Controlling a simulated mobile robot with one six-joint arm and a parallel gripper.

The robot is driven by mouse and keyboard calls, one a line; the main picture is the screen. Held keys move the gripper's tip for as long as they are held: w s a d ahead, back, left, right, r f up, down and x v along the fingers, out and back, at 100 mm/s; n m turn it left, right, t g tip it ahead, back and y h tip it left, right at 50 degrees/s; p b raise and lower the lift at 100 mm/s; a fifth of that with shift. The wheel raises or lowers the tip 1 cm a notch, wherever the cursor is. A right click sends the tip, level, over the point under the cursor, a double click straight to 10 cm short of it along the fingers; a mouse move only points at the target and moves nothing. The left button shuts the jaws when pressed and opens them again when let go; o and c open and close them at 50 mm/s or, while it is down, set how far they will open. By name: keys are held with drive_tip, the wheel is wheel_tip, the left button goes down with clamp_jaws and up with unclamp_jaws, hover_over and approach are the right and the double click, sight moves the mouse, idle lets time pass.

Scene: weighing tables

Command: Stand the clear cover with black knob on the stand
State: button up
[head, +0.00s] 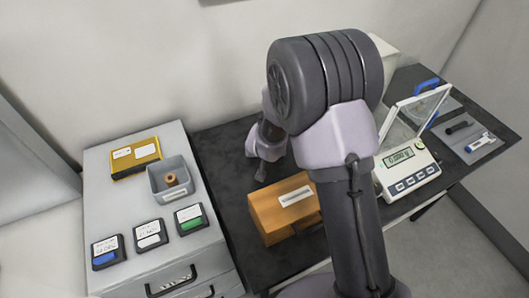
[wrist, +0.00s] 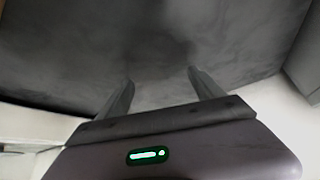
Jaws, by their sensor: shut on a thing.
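My gripper (head: 262,172) is low over the dark table, left of my arm in the head view. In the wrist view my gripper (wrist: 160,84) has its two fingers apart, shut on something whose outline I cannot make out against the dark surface. I take it to be the clear cover with black knob, which I cannot pick out in either view. I cannot make out the stand; my arm hides part of the table.
A wooden box (head: 268,222) sits near the table's front. A balance (head: 408,172) with a raised clear panel (head: 418,105) stands right of my arm. A grey cabinet (head: 130,195) at left holds a yellow box (head: 135,157), a grey bin (head: 160,190) and small cases.

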drive_tip(key=o, duration=1.4)
drive_tip(key=s+r+m+y+p, duration=0.1)
drive_tip(key=s+r+p, duration=0.35)
drive_tip(key=r, duration=0.75)
drive_tip(key=s+r+y+p, duration=0.2)
drive_tip(key=s+r, duration=0.5)
drive_tip(key=r, duration=0.6)
drive_tip(key=s+d+r+m, duration=0.1)
drive_tip(key=s+d+r, duration=0.1)
drive_tip(key=s, duration=0.4)
drive_tip(key=s+d+r+m, duration=0.1)
drive_tip(key=s+d+r, duration=0.2)
drive_tip(key=s, duration=0.3)
drive_tip(key=s+d+r+m+h, duration=0.1)
drive_tip(key=s+d+r, duration=0.1)
drive_tip(key=s, duration=0.4)
drive_tip(key=shift+s+d+r+g, duration=0.25)
drive_tip(key=shift+s+r+g, duration=0.05)
drive_tip(key=shift+r+g, duration=0.15)
drive_tip(key=shift+f+b, duration=0.1)
drive_tip(key=shift+b, duration=0.2)
